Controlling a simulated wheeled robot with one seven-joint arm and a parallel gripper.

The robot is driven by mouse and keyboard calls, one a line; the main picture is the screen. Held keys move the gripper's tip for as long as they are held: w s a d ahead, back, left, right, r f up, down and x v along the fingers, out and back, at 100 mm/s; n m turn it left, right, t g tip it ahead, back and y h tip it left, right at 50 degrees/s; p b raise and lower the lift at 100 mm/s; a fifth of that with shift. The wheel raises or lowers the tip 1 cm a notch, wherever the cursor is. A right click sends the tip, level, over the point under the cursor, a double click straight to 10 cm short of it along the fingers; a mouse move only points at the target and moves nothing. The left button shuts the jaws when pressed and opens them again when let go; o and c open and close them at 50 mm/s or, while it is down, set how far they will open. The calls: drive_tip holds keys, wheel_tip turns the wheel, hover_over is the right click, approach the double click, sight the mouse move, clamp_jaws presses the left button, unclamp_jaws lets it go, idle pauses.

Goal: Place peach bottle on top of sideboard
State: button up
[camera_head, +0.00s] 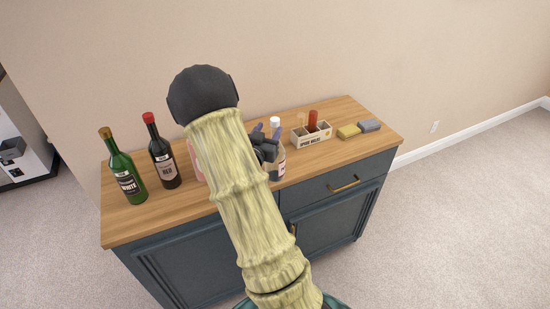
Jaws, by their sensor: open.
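The sideboard (330,152) has a wooden top and a dark blue-green body with drawers and doors. A white-capped bottle (278,166) with a pale label stands on or just above its top, partly hidden by my arm and gripper. My gripper (267,134) is open, its purple-grey fingers close to this bottle's upper part; I cannot tell whether they touch it. A pinkish thing (196,160) shows at the left edge of my arm, mostly hidden. I cannot tell which of these two is the peach bottle.
A green wine bottle (124,174) and a dark red-capped one (160,158) stand at the left. A wooden crate (310,138) with a red item, a yellow sponge (348,131) and a grey one (369,126) are at the right. The front right top is clear. A wall stands behind.

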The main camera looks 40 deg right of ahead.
sight(274, 125)
drive_tip(key=shift+w+d+r+p, duration=0.1)
drive_tip(key=shift+d+p, duration=0.4)
drive_tip(key=shift+d, duration=0.05)
drive_tip(key=p+x, duration=0.2)
drive_tip(key=x, duration=0.1)
drive_tip(key=shift+w+d, duration=0.1)
drive_tip(key=shift+d, duration=0.2)
drive_tip(key=shift+w+d+f, duration=0.2)
drive_tip(key=shift+w+f, duration=0.05)
drive_tip(key=shift+f, duration=0.05)
drive_tip(key=shift+s, duration=0.1)
drive_tip(key=shift+a+r, duration=0.1)
clamp_jaws()
